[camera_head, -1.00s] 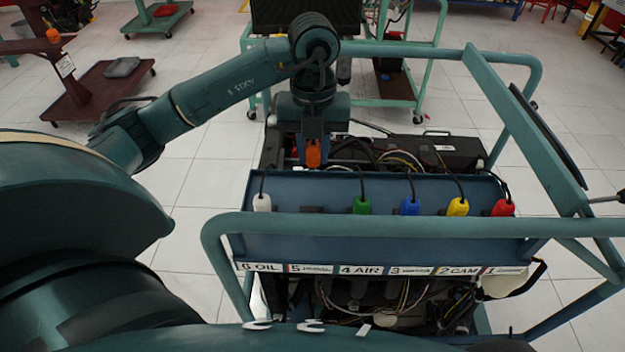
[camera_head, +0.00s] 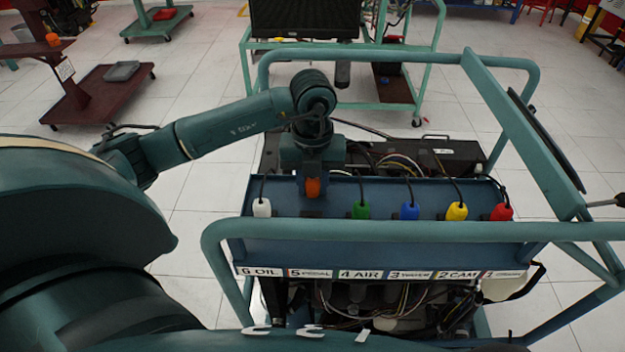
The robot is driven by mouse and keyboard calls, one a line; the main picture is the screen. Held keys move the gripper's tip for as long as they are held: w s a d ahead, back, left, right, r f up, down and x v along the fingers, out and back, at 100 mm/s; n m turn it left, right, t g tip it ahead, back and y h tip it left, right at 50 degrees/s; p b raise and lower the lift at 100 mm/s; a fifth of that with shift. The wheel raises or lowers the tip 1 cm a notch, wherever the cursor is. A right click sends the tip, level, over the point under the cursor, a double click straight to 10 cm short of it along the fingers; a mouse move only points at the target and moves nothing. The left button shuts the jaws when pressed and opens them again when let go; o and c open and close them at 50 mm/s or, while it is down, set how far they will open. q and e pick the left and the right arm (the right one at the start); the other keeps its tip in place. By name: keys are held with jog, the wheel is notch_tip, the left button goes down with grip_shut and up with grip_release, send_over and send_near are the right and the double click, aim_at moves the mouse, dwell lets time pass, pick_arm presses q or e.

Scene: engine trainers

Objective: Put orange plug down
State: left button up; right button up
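The orange plug (camera_head: 313,188) is at the lower end of my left gripper (camera_head: 312,180), just above the blue panel (camera_head: 400,229) of the engine trainer. It sits over the gap between the white plug (camera_head: 262,208) and the green plug (camera_head: 361,210), above the label 5. My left gripper appears shut on the orange plug, though its fingers are small and partly hidden. I cannot tell whether the plug touches the panel. My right gripper is not in view.
Blue (camera_head: 410,211), yellow (camera_head: 457,211) and red (camera_head: 501,212) plugs stand in the row to the right, with black cables. A green tube frame (camera_head: 420,231) runs in front of the panel. The engine with wires lies behind and below.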

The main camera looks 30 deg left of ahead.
pick_arm(q)
jog(key=o, duration=0.3)
jog(key=shift+o, duration=0.2)
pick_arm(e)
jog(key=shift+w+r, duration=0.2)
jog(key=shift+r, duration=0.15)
pick_arm(q)
jog(key=shift+r, duration=0.65)
notch_tip(320, 180, up, 11)
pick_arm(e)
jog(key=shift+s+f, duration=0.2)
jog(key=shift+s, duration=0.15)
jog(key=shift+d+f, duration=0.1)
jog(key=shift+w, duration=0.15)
